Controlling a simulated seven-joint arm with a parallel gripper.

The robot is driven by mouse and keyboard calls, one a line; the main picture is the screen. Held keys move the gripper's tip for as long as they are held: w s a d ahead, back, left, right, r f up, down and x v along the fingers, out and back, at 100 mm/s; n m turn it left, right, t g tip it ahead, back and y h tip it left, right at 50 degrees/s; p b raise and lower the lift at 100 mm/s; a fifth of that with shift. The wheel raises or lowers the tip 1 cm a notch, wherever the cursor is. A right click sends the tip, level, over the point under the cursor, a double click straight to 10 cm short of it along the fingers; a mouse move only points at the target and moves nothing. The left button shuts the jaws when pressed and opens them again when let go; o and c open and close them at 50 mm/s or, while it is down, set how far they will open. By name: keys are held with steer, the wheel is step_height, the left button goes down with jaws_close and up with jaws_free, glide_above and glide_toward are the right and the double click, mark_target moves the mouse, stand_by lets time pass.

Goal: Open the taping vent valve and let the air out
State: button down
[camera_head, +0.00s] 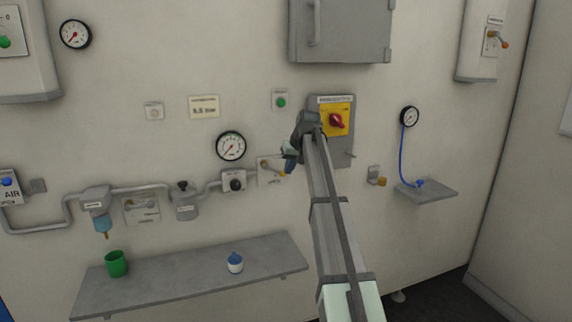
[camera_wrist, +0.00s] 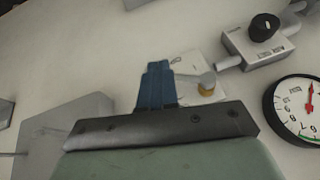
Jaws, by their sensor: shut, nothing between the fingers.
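A small plate with a yellow-tipped lever valve (camera_head: 268,167) is on the wall at the right end of the pipe run. Its label is too small to read, so I cannot tell for sure that it is the taping vent valve. In the wrist view the lever valve (camera_wrist: 207,84) is just right of my fingers, partly hidden by them. My gripper (camera_head: 289,164) is at the right side of this valve, close to its lever tip. In the wrist view its blue fingers (camera_wrist: 157,84) are together and empty. I cannot tell whether they touch the lever.
A pressure gauge (camera_head: 231,146) and a black-knobbed regulator (camera_head: 235,182) are left of the valve. Below, a shelf (camera_head: 185,275) holds a green cup (camera_head: 116,263) and a blue-topped bottle (camera_head: 235,263).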

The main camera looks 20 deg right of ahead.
steer(key=w+d+r, duration=0.1)
steer(key=d+r, duration=0.1)
steer(key=r, duration=0.4)
steer(key=w+d+r, duration=0.2)
steer(key=r, duration=0.3)
steer(key=t, duration=0.1)
glide_above(275, 170)
steer(key=w+d, duration=0.1)
steer(key=d, duration=0.4)
steer(key=shift+n, duration=0.3)
step_height(275, 170, down, 8)
steer(key=shift+d+f, duration=0.1)
steer(key=shift+f, duration=0.1)
steer(key=shift+s+a+f, duration=0.15)
steer(key=shift+s+f, duration=0.05)
steer(key=shift+f, duration=0.4)
steer(key=shift+s+a+f, duration=0.15)
steer(key=shift+s+f, duration=0.05)
steer(key=shift+f, duration=0.35)
steer(key=shift+s+a+f, duration=0.15)
steer(key=shift+s+f, duration=0.05)
steer(key=shift+f, duration=0.4)
steer(key=shift+d+f+y, duration=0.1)
steer(key=shift+y, duration=0.2)
